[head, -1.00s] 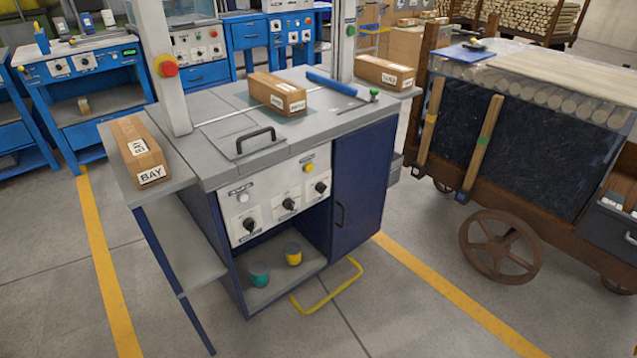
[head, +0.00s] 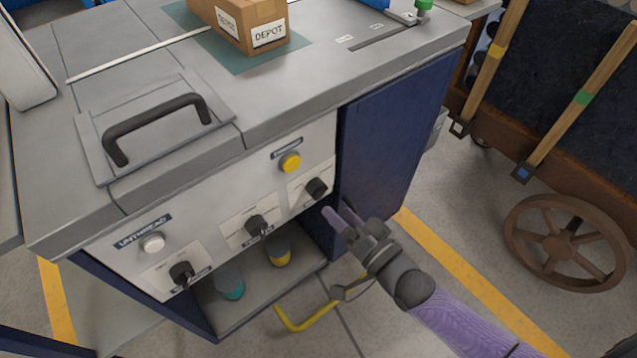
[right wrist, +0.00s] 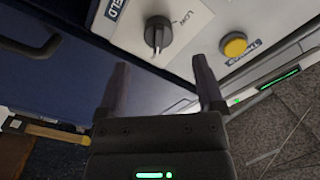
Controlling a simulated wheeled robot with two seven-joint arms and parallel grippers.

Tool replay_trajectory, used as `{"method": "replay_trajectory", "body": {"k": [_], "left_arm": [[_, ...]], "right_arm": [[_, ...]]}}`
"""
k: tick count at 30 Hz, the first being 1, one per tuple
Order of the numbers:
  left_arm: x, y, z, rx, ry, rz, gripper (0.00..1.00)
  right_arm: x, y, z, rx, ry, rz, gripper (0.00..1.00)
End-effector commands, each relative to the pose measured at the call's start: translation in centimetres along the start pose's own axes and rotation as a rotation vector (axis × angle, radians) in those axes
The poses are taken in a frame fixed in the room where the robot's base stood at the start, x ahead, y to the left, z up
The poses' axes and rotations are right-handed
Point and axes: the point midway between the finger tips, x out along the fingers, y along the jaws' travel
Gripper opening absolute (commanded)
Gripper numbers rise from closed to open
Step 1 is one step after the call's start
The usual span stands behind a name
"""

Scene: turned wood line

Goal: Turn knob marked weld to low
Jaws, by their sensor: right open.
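The weld knob (head: 316,188) is the black knob at the right end of the white front panel. It also shows in the right wrist view (right wrist: 157,32), with "LOW" printed beside it and a partly cut-off label ending in "ELD". In that view its pointer faces down the picture, away from the "LOW" lettering. My right gripper (head: 341,212) is open and empty, just right of and below the knob. In the right wrist view its two fingers (right wrist: 162,80) are spread apart, short of the knob. My left gripper is not in view.
A yellow button (head: 290,162) is close to the knob. Another black knob (head: 258,226), a third (head: 181,273) and a white button (head: 153,242) are further left. A blue cabinet door (head: 388,140) lies right of the panel. A yellow floor rail (head: 300,322) is below.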

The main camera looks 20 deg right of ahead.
Motion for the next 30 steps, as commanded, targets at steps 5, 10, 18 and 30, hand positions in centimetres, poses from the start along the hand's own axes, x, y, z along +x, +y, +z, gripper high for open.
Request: {"method": "replay_trajectory", "body": {"k": [5,10,18,30], "left_arm": [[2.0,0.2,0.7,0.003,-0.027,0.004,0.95],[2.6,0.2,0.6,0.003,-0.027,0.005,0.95],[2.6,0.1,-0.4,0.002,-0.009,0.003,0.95],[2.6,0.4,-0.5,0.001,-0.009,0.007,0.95]], "right_arm": [[4.1,0.5,0.4,0.000,-0.002,0.002,0.87],[5.9,0.3,0.3,-0.001,-0.003,0.004,0.87],[6.2,0.1,0.1,-0.002,-0.003,0.004,0.87],[6.2,0.2,0.1,-0.003,-0.003,0.004,0.08]]}}
